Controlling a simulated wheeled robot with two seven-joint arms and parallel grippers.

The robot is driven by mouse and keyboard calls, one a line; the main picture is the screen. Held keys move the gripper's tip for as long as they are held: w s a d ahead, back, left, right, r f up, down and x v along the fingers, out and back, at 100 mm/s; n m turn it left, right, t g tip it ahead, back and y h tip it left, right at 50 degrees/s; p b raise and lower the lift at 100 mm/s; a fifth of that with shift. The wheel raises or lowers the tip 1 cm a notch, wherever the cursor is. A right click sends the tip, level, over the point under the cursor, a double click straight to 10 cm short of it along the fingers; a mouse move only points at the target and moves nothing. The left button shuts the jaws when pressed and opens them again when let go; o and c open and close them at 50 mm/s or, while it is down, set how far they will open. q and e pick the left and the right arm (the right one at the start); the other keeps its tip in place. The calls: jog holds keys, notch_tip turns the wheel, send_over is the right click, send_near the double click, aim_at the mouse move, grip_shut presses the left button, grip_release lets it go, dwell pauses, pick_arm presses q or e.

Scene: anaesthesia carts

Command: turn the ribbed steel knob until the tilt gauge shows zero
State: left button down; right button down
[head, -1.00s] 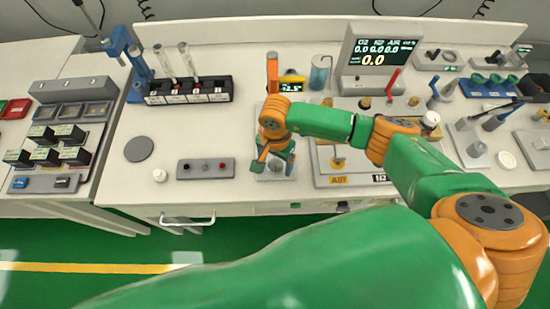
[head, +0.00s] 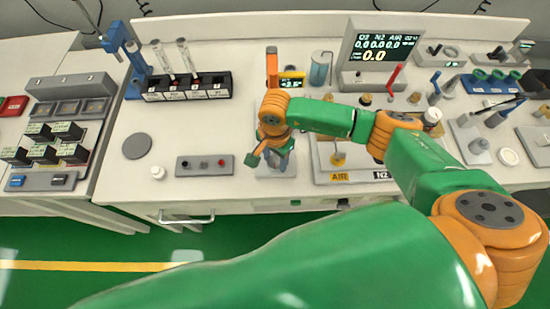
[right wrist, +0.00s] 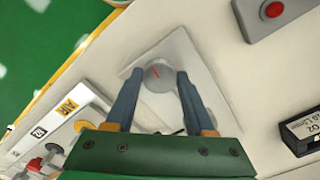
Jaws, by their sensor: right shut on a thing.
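The ribbed steel knob (right wrist: 158,76) shows in the right wrist view as a round grey top with a red line, on a light grey plate (right wrist: 190,62). My right gripper (right wrist: 160,75) has one dark finger on each side of the knob and is shut on it. In the head view my right gripper (head: 275,158) points down over the plate (head: 276,171) and hides the knob. The tilt gauge (head: 292,84) looks to be the small yellow-framed display behind my right wrist. Its digits are lit but too small to read surely. My left gripper is out of view.
A grey button box (head: 205,166) lies left of my right gripper. The AIR/N2 panel (head: 338,177) with brass fittings is close on the right. A black rack (head: 188,90) with tubes stands behind left. The white worktop around the dark disc (head: 137,146) is mostly free.

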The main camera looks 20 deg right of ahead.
jog(key=m+b, duration=0.3)
jog(key=m, duration=0.2)
jog(key=shift+f, duration=0.2)
jog(key=m+b, duration=0.3)
jog(key=m, duration=0.3)
jog(key=shift+m, duration=0.3)
jog(key=m+b, duration=0.3)
jog(key=m, duration=0.3)
jog(key=shift+b, duration=0.35)
jog(key=shift+r+m+b, duration=0.15)
jog(key=shift+m+b, duration=0.85)
jog(key=shift+m, duration=1.7)
jog(key=shift+c, duration=1.3)
grip_release()
